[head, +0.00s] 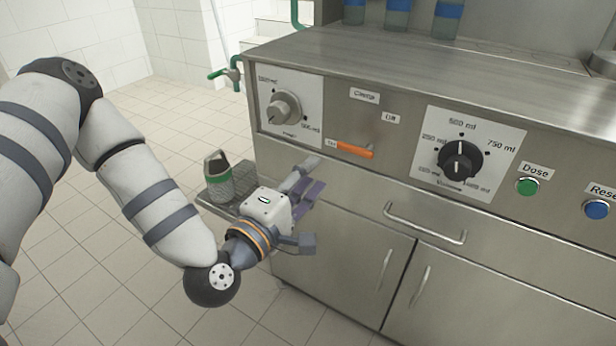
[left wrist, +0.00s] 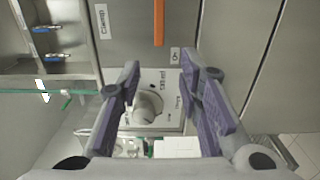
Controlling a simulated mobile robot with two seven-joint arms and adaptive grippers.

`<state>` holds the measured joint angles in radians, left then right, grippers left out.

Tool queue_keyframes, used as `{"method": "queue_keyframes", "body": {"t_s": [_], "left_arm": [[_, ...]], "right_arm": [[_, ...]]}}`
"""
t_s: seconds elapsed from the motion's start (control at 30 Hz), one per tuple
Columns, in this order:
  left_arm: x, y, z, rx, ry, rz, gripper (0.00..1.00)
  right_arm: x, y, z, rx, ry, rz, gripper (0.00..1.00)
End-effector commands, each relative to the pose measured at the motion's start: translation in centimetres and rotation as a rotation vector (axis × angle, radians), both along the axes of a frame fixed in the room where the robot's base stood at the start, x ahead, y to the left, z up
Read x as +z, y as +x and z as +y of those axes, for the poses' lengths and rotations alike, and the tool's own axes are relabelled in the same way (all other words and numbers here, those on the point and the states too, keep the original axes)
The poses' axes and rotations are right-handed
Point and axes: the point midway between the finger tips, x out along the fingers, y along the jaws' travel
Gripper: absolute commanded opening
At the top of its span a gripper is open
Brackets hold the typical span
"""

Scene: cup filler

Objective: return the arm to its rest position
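My left arm reaches in from the left in the head view. Its gripper (head: 307,200) is in front of the steel machine (head: 380,185), below the left knob (head: 284,107) and the orange lever (head: 356,150). In the left wrist view the two purple-padded fingers (left wrist: 165,105) stand wide apart with nothing between them. The knob (left wrist: 146,108) shows beyond the gap, apart from the fingers. The orange lever also shows at the top of the left wrist view (left wrist: 158,22). My right gripper is not in view.
A green and grey container (head: 218,178) stands on a small side shelf (head: 232,206) behind my gripper. A drawer handle (head: 425,224) and door handles (head: 420,287) stick out from the front. The black dial (head: 460,160), green button (head: 528,186) and blue button (head: 596,209) are to the right. Tiled floor (head: 110,250) is clear.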

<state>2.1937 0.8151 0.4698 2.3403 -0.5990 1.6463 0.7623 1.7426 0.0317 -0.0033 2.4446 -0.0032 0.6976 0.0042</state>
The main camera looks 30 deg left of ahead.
Motion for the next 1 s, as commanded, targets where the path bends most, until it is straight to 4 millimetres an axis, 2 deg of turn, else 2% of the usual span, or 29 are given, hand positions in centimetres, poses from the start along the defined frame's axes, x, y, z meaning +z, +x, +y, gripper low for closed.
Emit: {"method": "queue_keyframes", "body": {"t_s": [0.43,0.47,0.57,0.67,0.7,0.77,0.8,0.9,1.0], "left_arm": [[-0.3,-0.2,-0.2,-0.008,0.009,0.013,0.33],[-0.8,-0.4,-0.7,-0.024,0.025,0.033,0.33],[-4.8,-2.7,-3.4,-0.138,0.152,0.199,0.33],[-11.2,-8.5,-6.7,-0.352,0.371,0.465,0.33],[-13.6,-11.7,-7.5,-0.448,0.462,0.572,0.33],[-16.6,-16.8,-7.8,-0.596,0.598,0.727,0.33],[-18.2,-20.4,-7.6,-0.698,0.684,0.824,0.33],[-20.3,-29.0,-5.8,-0.945,0.875,1.041,0.33],[-20.5,-35.4,-3.2,-1.144,1.009,1.201,0.33]], "right_arm": [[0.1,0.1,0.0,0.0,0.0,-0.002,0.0],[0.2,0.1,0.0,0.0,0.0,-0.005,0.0],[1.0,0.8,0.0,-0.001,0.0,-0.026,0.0],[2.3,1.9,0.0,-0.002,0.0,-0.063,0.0],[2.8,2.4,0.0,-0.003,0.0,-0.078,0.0],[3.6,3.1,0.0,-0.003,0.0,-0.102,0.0],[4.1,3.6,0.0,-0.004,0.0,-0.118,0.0],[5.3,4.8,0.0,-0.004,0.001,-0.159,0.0],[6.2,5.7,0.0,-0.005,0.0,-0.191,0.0]]}}
